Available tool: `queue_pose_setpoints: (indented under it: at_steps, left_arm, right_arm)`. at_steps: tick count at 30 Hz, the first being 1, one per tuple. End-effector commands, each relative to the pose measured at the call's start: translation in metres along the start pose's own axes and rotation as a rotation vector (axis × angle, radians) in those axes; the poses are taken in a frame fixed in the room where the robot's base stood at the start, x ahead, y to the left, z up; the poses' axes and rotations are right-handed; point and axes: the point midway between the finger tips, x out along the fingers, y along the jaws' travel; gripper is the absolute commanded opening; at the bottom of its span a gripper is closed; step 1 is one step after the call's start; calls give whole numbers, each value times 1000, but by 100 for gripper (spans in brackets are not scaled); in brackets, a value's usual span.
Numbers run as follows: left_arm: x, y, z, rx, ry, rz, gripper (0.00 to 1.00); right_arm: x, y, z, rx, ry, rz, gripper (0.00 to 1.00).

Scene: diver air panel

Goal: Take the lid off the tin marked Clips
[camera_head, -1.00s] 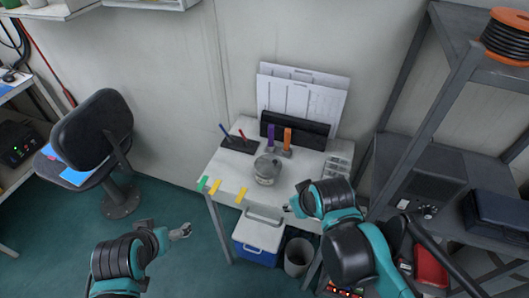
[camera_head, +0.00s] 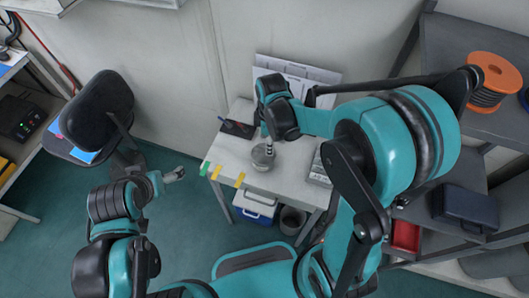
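A round grey tin (camera_head: 262,158) stands upright on the small white table (camera_head: 228,160). No lettering on it can be read at this size, and its top is partly covered by my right gripper. My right gripper (camera_head: 268,146) points down at the top of the tin, with its tips at or just above the lid. Whether the fingers touch the lid or are closed on it cannot be told. My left gripper (camera_head: 178,174) hangs over the floor left of the table, away from the tin, with nothing visible in it.
A dark pen tray (camera_head: 236,128) lies behind the tin, and a grey compartment tray (camera_head: 318,172) is to its right. Coloured tape strips (camera_head: 222,172) mark the front edge. A blue and white cooler (camera_head: 254,207) and a bin (camera_head: 292,220) stand below. Shelving is at right.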

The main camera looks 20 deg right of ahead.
Motion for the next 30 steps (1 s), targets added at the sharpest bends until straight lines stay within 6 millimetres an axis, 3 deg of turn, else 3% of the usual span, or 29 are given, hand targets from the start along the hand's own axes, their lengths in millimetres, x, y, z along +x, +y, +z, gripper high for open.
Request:
queue_pose_setpoints:
  at_steps: [3,7,16,20,21,30]
  left_arm:
    - [8,0,6,0,0,0,90]
    - [11,0,8,0,0,0,90]
    - [11,0,8,0,0,0,90]
    - [11,0,8,0,0,0,90]
    - [11,0,8,0,0,0,90]
    - [11,0,8,0,0,0,90]
  right_arm:
    - [22,2,2,1,0,1,39]
    - [38,2,2,1,0,1,39]
    - [41,2,2,2,1,1,39]
    - [41,2,2,2,0,1,5]
    - [41,2,2,2,0,1,0]
    - [41,2,2,2,1,1,0]
